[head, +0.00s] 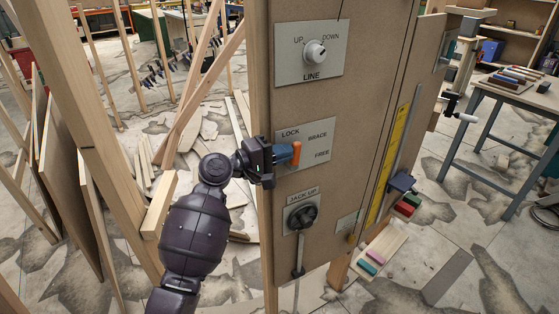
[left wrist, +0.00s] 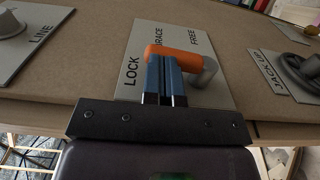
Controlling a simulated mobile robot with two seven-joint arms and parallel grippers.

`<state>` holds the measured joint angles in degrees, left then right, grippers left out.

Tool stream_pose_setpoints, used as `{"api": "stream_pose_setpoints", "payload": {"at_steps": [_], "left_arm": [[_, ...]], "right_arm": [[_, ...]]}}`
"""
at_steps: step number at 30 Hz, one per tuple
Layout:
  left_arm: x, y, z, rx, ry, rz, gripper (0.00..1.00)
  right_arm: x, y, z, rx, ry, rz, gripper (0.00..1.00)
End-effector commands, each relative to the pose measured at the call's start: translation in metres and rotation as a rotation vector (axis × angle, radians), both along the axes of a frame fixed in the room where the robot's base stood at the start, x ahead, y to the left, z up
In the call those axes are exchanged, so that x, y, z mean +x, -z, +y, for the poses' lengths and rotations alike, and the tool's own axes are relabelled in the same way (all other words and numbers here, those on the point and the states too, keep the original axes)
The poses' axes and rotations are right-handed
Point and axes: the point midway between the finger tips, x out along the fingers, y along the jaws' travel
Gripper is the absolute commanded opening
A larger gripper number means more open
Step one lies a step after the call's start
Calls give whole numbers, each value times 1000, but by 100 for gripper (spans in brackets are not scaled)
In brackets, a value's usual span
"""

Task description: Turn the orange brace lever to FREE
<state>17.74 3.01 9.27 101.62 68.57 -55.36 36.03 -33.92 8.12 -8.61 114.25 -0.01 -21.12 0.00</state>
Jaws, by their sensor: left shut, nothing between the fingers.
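The orange brace lever (head: 297,154) sits on a pale plate (head: 318,134) marked LOCK, BRACE and FREE. In the left wrist view the orange lever (left wrist: 180,53) runs left from a grey pivot (left wrist: 207,71), its end lying between the LOCK and BRACE lettering. My left gripper (head: 291,153) is shut and empty, its blue fingers at the lever's left side. In the left wrist view the fingertips (left wrist: 163,60) overlap the lever's lower edge; I cannot tell whether they touch it. My right gripper is not in view.
On the same upright panel are a LINE knob (head: 314,50) above and a black JACK UP knob (head: 302,215) below. A wooden post (head: 259,100) edges the panel on the left. A workbench (head: 520,95) stands at right.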

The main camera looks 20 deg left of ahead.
Motion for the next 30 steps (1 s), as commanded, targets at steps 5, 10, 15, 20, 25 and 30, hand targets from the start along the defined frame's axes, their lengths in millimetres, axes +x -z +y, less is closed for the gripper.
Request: {"api": "stream_pose_setpoints", "payload": {"at_steps": [5, 10, 15, 20, 25, 30], "left_arm": [[15, -3, -3, 1, 2, 1, 0], [21, -6, -7, 1, 2, -1, 0], [25, -7, -11, 1, 1, -1, 0], [28, -8, -14, 1, 1, -1, 0], [29, -8, -16, 0, 1, 0, 0], [30, -8, -16, 0, 1, 0, 0]], "right_arm": [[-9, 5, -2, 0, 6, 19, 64], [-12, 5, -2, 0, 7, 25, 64], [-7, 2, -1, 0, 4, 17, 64], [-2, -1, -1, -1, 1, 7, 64], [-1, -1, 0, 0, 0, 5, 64], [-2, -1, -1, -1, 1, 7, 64]]}}
